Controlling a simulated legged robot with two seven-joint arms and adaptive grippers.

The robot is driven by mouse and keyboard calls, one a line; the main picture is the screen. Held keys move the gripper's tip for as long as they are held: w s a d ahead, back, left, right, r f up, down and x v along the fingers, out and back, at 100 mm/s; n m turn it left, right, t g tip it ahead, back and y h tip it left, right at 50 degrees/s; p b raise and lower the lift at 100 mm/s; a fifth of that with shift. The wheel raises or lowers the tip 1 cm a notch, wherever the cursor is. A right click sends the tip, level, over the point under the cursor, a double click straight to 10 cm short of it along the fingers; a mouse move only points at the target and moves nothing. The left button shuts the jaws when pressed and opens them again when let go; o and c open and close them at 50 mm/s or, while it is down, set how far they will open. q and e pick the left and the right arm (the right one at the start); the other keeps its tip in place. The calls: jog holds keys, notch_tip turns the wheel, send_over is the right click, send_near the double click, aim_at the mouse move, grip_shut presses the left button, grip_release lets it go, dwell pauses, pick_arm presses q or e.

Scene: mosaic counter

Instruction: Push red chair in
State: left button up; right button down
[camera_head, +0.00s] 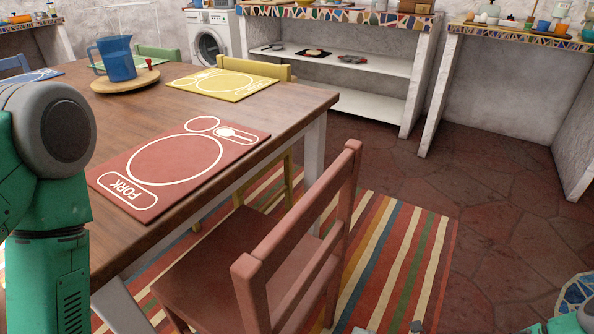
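The red chair (300,250) stands at the near right side of the wooden dining table (120,110), on a striped rug. Its backrest faces right, and its seat (205,275) reaches partly toward the table's edge. A gap shows between the backrest and the tabletop. A red placemat (180,165) with a plate outline lies on the table by this chair. My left arm comes in at the left edge, and its gripper is out of view. Only small green pieces of mine show along the bottom right edge, with no gripper fingers to make out.
A yellow chair (235,66) and a green chair (158,52) stand at the table's far side. A blue pitcher (116,58) stands on a round wooden board (125,80). The striped rug (400,265) and stone floor (500,215) are open right of the red chair. White shelves (340,62) stand behind.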

jog(key=s+a+r+m+g+h+p, duration=0.45)
jog(key=s+a+r+m+p, duration=0.35)
jog(key=a+m, duration=0.5)
pick_arm(q)
notch_tip(320, 180, up, 12)
jog(key=p, duration=0.3)
jog(key=shift+f, duration=0.25)
jog(key=shift+p, duration=0.3)
jog(key=c, duration=0.6)
grip_shut()
pick_arm(e)
jog(key=s+d+r+m+g+h, duration=0.1)
jog(key=s+d+r+m+h, duration=0.2)
jog(key=d+m, duration=0.2)
jog(key=s+d+r+m+g+h, duration=0.2)
jog(key=s+d+r+m+h, duration=0.1)
jog(key=d, duration=0.8)
jog(key=s+d+r+m+g+h, duration=0.2)
jog(key=s+d+r+m+h, duration=0.1)
jog(key=d+m, duration=0.4)
jog(key=shift+s+d+r+m+h, duration=0.35)
jog(key=shift+s+d+h, duration=0.4)
jog(key=shift+s+d, duration=0.4)
